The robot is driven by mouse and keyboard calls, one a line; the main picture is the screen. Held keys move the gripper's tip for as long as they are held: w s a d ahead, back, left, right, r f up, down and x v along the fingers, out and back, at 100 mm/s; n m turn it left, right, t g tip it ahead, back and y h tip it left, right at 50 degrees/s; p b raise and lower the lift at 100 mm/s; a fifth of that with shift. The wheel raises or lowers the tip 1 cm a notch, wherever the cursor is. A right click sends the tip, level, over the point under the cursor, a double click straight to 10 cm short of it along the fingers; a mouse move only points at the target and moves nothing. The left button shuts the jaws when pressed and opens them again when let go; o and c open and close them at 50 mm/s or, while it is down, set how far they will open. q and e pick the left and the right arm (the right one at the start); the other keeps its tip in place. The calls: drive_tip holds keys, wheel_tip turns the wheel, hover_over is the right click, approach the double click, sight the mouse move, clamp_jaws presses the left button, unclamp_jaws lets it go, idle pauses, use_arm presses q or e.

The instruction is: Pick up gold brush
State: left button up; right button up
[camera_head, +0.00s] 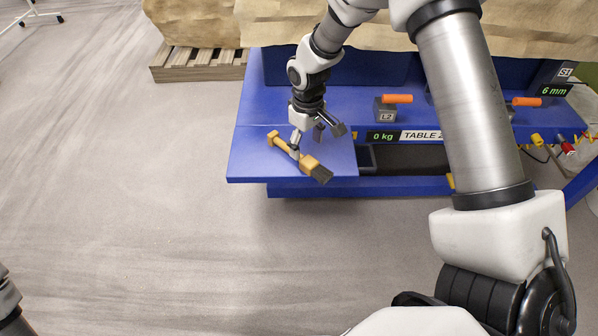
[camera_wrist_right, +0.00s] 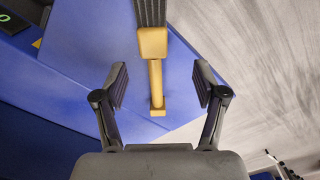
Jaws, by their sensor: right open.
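The gold brush (camera_head: 308,162) lies on the left end of the blue table (camera_head: 248,160), its dark bristles toward the table's front edge. In the right wrist view, the brush (camera_wrist_right: 155,43) has its handle between the spread fingers, with the bristles at the top of the picture. My right gripper (camera_head: 317,142) is open just above the brush; one finger overlaps the handle in the head view. The right gripper (camera_wrist_right: 159,90) shows no finger closed on the brush. I cannot tell whether a finger touches it. At the lower left edge, a part of my left arm shows, but its gripper does not.
Grey blocks with orange handles (camera_head: 397,98) stand on the table to the right. A black recess (camera_head: 410,158) and a label strip run along its front. A wooden pallet (camera_head: 200,66) with a large tan block stands behind left.

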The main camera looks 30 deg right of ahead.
sight(308, 161)
drive_tip(key=f, duration=0.2)
drive_tip(key=f+b, duration=0.1)
drive_tip(key=f, duration=0.2)
drive_tip(key=d+f, duration=0.1)
drive_tip(key=f, duration=0.1)
drive_tip(key=shift+w+f, duration=0.25)
drive_tip(key=shift+f, duration=0.05)
drive_tip(key=shift+s+r, duration=0.1)
drive_tip(key=c, duration=0.4)
clamp_jaws()
wheel_tip(308, 161, up, 9)
drive_tip(key=shift+r+p, duration=0.15)
drive_tip(key=shift+p, duration=0.85)
drive_tip(key=shift+r, duration=0.3)
drive_tip(key=a+r+m, duration=0.1)
drive_tip(key=a+r, duration=0.1)
drive_tip(key=a, duration=0.5)
drive_tip(key=a+r+m, duration=0.1)
drive_tip(key=a+r, duration=0.2)
drive_tip(key=a, duration=0.4)
wheel_tip(308, 161, up, 8)
drive_tip(key=s+p, duration=0.2)
drive_tip(key=p, duration=1.5)
drive_tip(key=shift+m+p, duration=0.3)
drive_tip(key=shift+p, duration=0.1)
